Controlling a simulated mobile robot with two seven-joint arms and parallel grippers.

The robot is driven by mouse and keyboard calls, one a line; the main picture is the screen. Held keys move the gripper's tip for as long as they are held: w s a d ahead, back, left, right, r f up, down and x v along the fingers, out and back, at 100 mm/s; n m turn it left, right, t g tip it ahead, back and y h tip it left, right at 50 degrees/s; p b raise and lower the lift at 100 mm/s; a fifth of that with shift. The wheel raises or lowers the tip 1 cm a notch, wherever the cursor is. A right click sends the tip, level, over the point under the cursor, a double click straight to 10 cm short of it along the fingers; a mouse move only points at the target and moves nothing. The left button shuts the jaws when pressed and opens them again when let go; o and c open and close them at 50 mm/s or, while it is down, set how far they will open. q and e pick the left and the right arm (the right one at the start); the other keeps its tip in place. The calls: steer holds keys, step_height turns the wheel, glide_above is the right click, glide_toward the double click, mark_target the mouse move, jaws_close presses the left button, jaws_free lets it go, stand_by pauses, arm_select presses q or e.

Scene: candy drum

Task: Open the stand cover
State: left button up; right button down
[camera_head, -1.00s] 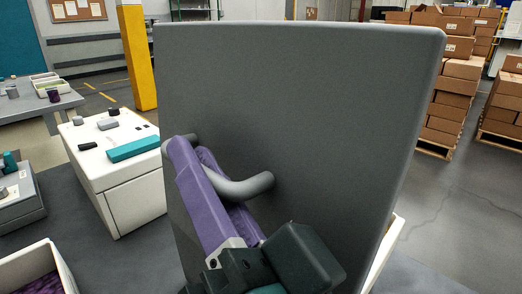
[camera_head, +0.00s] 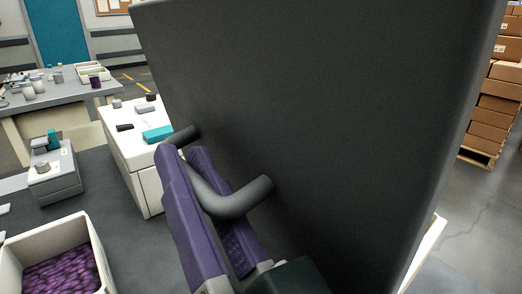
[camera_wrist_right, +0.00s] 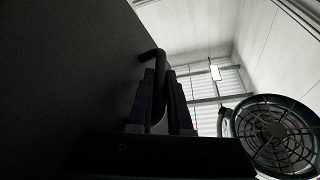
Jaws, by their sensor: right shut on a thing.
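The stand cover (camera_head: 330,100) is a large dark grey panel filling the middle and right of the head view, standing up and tilted. Its grey bent-bar handle (camera_head: 245,197) sticks out from its face at the left. My right gripper (camera_head: 182,154) has purple fingers on both sides of the handle and is shut on it. In the right wrist view the fingers (camera_wrist_right: 157,78) hold the dark handle (camera_wrist_right: 155,57), with the dark cover (camera_wrist_right: 65,70) on the left. What lies behind the cover is hidden. My left gripper is not in view.
A white box (camera_head: 92,235) of purple pieces stands at the lower left. A white cabinet (camera_head: 150,190) with small items on top stands left of the cover. A grey table (camera_head: 22,108) is farther back. Stacked cartons (camera_head: 497,110) stand at the right. A round caged fan (camera_wrist_right: 272,130) shows overhead.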

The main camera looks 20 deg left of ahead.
steer(key=c, duration=1.1)
jaws_free()
steer(key=shift+d, duration=0.1)
steer(key=b+v, duration=0.1)
steer(key=v, duration=0.8)
steer(key=shift+s+d+f, duration=0.2)
steer(key=shift+s, duration=0.1)
